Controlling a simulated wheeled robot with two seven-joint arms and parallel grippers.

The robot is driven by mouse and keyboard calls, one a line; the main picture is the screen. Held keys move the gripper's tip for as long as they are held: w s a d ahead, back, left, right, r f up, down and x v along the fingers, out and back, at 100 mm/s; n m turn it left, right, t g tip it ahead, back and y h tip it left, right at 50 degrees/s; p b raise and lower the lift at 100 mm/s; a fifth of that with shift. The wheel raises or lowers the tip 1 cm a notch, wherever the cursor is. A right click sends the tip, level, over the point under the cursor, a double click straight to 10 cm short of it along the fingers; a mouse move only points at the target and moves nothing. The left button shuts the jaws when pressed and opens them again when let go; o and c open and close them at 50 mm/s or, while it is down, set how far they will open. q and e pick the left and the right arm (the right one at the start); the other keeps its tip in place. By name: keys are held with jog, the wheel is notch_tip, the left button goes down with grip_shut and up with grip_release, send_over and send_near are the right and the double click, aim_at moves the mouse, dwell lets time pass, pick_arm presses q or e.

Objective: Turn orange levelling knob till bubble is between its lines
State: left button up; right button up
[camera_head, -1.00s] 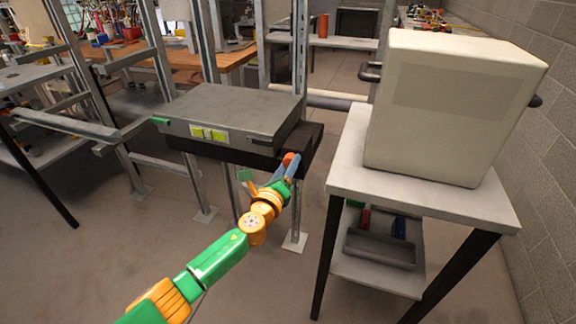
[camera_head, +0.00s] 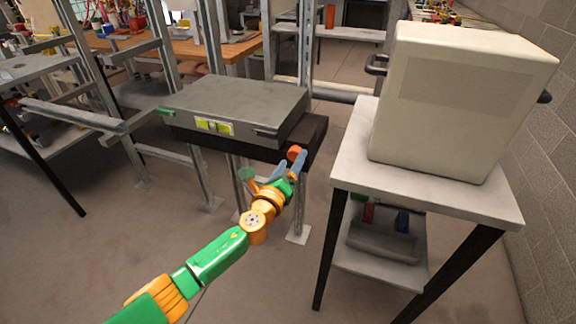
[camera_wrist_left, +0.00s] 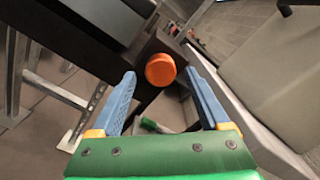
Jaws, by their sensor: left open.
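The orange knob (camera_head: 294,152) sits at the front right of the dark base under a grey flat-topped unit (camera_head: 235,100). In the left wrist view the knob (camera_wrist_left: 160,70) is a round orange cylinder between and just beyond my blue fingertips, with gaps on both sides. My left gripper (camera_head: 289,165) is open, just below and in front of the knob; it also shows in the left wrist view (camera_wrist_left: 160,66). The yellow-green level window (camera_head: 213,126) is on the unit's front face. Its bubble and lines are too small to tell. My right gripper is out of view.
A grey table (camera_head: 430,200) with a large beige box (camera_head: 455,105) stands close to the right of my left gripper. Metal uprights and rails surround the unit on the left and behind. The floor in front is clear.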

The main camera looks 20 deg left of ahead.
pick_arm(q)
jog(key=s, duration=0.5)
jog(key=shift+s+a+p, duration=0.1)
jog(key=shift+s+p, duration=0.2)
jog(key=shift+p, duration=0.05)
jog(key=s+a+f+n+g+y+p, duration=0.1)
jog(key=s+a+f+n+g+p, duration=0.15)
jog(key=s+f+n, duration=0.5)
jog(key=s+a+f+n+g+p, duration=0.15)
jog(key=s+f+g, duration=0.3)
jog(key=f, duration=0.55)
jog(key=s+a+f+n+g+y+p, duration=0.1)
jog(key=s+f+n+g+p, duration=0.15)
jog(key=s+f+n, duration=0.5)
jog(key=s+d+f+n+g+p, duration=0.1)
jog(key=s+f+n+g, duration=0.1)
jog(key=s, duration=0.6)
jog(key=s+d+f+n+g+h, duration=0.1)
jog(key=s+f+n+g, duration=0.2)
jog(key=s, duration=0.5)
jog(key=s+d+f+n+g+p, duration=0.1)
jog(key=s+f+n+g, duration=0.1)
jog(key=s, duration=0.7)
jog(key=shift+d+f+n+p, duration=0.3)
jog(key=shift+f+n, duration=0.35)
jog(key=shift+n, duration=0.4)
